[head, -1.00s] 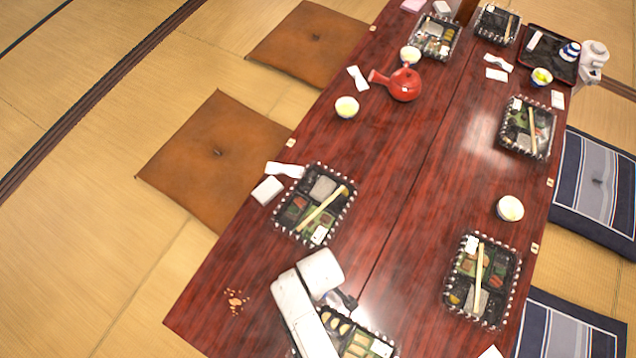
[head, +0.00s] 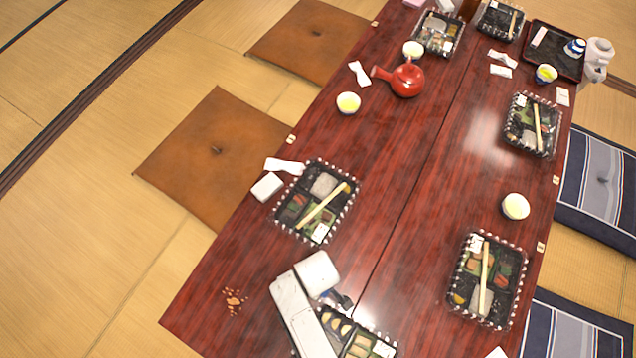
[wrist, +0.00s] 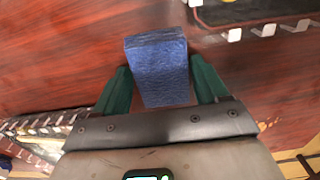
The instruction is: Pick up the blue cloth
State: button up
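The blue cloth (wrist: 160,68) is a folded, thick block in the middle of the wrist view. My gripper (wrist: 160,72) has one teal finger on each side of it, both touching its edges, so it is shut on the cloth. The table behind is blurred while the cloth is sharp. In the head view my gripper (head: 340,301) is over the near part of the table, and a small bit of blue cloth (head: 328,295) shows beside it. My arm hides much of the cloth there, and its height above the table is hard to tell.
The long red-brown table (head: 400,190) holds several bento boxes, one (head: 356,335) close under my gripper. Another bento (head: 316,200) lies beyond it, with a red teapot (head: 406,80) farther back. Crumbs (head: 234,300) lie at the left. Bare wood shows along the middle.

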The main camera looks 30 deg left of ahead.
jog(key=c, duration=0.6)
jog(key=shift+c, duration=0.2)
notch_tip(320, 180, up, 10)
jog(key=p, duration=0.4)
